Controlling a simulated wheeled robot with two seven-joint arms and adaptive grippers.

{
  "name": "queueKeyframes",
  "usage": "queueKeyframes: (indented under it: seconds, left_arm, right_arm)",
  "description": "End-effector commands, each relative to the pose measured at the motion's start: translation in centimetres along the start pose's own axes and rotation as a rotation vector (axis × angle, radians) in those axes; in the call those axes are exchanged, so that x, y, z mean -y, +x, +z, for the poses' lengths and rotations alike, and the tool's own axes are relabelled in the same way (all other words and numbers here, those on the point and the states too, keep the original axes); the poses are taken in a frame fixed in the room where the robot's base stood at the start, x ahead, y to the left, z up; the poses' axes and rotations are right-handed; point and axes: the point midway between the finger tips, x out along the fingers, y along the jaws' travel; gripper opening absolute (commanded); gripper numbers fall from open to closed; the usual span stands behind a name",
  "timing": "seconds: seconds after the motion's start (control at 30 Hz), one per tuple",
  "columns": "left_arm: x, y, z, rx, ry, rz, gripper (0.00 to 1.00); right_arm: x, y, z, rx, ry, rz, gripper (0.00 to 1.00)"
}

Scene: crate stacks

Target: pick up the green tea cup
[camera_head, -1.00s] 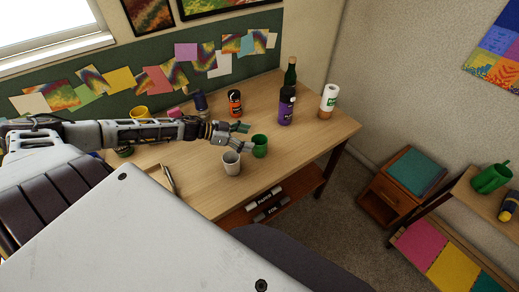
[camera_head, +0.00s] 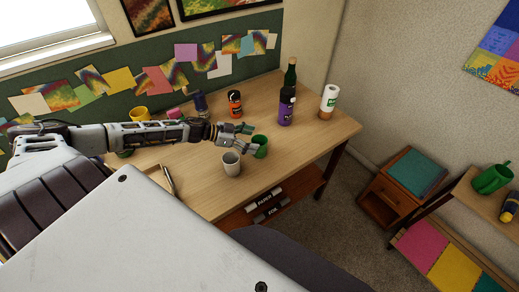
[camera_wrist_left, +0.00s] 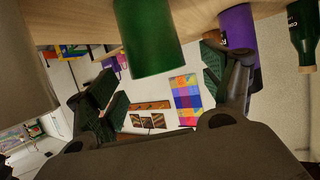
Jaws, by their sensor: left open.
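The green tea cup (camera_head: 261,147) stands upright on the wooden table, just behind and to the right of a white cup. In the left wrist view, which looks upside down, the green cup (camera_wrist_left: 150,38) hangs from the top edge, beyond and between my finger pads. My left gripper (camera_head: 246,137) is open and empty, with its fingers close to the cup on its left side. Whether a finger touches it I cannot tell. The white cup (camera_head: 231,164) stands just in front of the gripper. My right gripper is not in view.
A purple bottle (camera_head: 286,107), a dark green bottle (camera_head: 291,73) and a white-capped container (camera_head: 328,100) stand at the back right. An orange-and-black jar (camera_head: 235,103) stands behind my gripper. The table's (camera_head: 310,143) right front part is clear.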

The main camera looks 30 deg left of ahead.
Motion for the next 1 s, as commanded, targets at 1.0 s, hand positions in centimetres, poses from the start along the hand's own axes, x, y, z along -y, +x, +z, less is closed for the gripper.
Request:
queueKeyframes:
  seconds: [1.0]
  left_arm:
    - [-0.2,3.7,-0.1,0.000,0.000,0.000,0.81]
  right_arm:
    - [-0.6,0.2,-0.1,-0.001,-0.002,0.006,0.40]
